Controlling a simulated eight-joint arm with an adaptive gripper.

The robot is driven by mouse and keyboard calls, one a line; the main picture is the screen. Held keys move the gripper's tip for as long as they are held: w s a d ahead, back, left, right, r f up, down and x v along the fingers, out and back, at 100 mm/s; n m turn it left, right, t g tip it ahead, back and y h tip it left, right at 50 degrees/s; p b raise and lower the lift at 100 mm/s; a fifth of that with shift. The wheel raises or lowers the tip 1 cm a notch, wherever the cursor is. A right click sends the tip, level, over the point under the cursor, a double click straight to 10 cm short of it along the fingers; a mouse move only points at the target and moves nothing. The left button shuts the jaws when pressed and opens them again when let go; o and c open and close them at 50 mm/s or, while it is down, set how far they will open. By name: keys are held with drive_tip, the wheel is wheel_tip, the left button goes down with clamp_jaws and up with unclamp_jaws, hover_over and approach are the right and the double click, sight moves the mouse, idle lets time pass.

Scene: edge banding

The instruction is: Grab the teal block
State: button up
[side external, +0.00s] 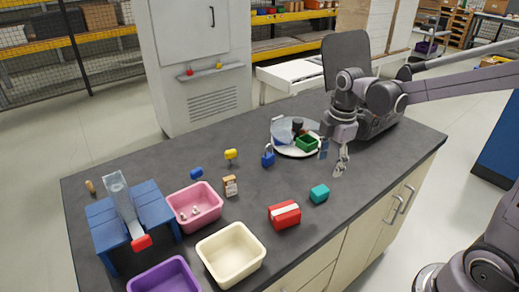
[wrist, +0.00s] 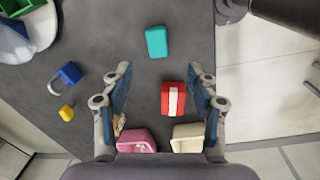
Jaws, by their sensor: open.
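The teal block (side external: 319,193) sits on the dark worktop near its front edge, to the right of a red box with a white stripe (side external: 285,214). In the wrist view the teal block (wrist: 157,42) lies beyond the fingertips, roughly in line with the gap between them. My gripper (side external: 333,160) is open and empty, above the worktop and apart from the block. In the wrist view the fingers of my gripper (wrist: 159,75) are spread wide, with the red box (wrist: 173,98) showing between them.
A white plate (side external: 284,147) with a green container (side external: 307,143) stands behind. A blue padlock (side external: 268,158), a yellow item (side external: 231,154), a pink bin (side external: 195,206) and a cream bin (side external: 231,254) stand to the left. The worktop around the teal block is clear.

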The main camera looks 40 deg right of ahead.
drive_tip(key=w+f+n, duration=0.1)
drive_tip(key=f+n, duration=0.1)
hover_over(320, 190)
drive_tip(key=d, duration=0.1)
drive_tip(key=shift+g, duration=0.4)
drive_tip(key=f, duration=0.4)
drive_tip(key=shift+s+f, duration=0.2)
drive_tip(key=shift+f, duration=0.2)
drive_tip(key=shift+w+a+f, duration=0.1)
drive_tip(key=shift+a+f, duration=0.1)
drive_tip(key=shift+f, duration=1.15)
drive_tip(key=shift+w+a+f, duration=0.1)
drive_tip(key=shift+a+f, duration=0.1)
drive_tip(key=shift+f, duration=1.1)
drive_tip(key=c, duration=1.2)
